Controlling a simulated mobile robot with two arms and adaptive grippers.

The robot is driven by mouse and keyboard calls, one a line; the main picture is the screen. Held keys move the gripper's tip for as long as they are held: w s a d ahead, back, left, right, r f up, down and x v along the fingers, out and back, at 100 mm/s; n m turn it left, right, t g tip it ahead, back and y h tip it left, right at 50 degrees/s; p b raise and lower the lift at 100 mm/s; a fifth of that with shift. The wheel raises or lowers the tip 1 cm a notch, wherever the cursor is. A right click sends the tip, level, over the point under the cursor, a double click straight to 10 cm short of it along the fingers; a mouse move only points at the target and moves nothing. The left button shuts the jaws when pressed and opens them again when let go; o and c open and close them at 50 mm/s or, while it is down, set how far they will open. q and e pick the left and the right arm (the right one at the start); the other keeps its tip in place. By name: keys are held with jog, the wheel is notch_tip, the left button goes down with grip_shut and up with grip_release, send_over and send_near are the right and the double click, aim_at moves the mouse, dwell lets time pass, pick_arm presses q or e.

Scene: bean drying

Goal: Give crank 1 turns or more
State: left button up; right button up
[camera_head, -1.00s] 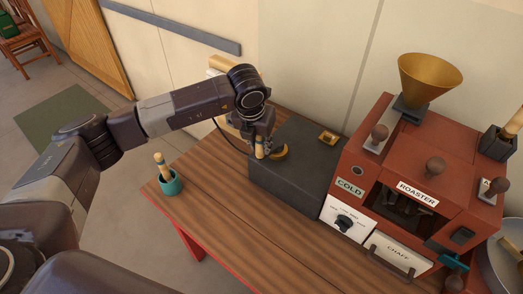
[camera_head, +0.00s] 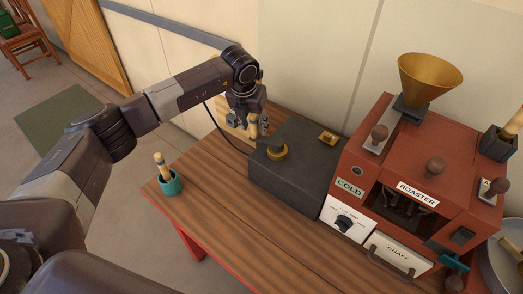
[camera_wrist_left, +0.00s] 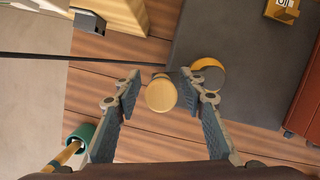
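The dark grey box (camera_head: 303,165) stands on the wooden table, left of the red roaster. A brass hub (camera_head: 277,152) sits on top of it near its left edge; the wrist view also shows the hub (camera_wrist_left: 207,68). A round wooden knob (camera_wrist_left: 161,94), seen end-on, looks like the crank's handle. My left gripper (camera_head: 253,134) is above the box's left edge, beside the hub. In the wrist view its fingers (camera_wrist_left: 160,80) stand apart on both sides of the knob, with gaps. The link between knob and hub is mostly hidden. My right gripper is not in view.
The red roaster (camera_head: 425,150), with a brass funnel (camera_head: 429,78) on top, stands right of the box. A teal cup (camera_head: 170,184) with a wooden-handled tool stands at the table's left edge. A wooden block is behind the left gripper. The front of the table (camera_head: 265,225) is clear.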

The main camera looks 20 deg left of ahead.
aim_at(252, 118)
pick_arm(q)
jog(key=shift+s+r+p, duration=0.1)
jog(key=shift+r+p, duration=0.35)
jog(key=shift+r, duration=0.1)
jog(key=shift+p+v, duration=1.65)
jog(key=shift+v, duration=1.3)
jog(key=shift+s+d, duration=0.1)
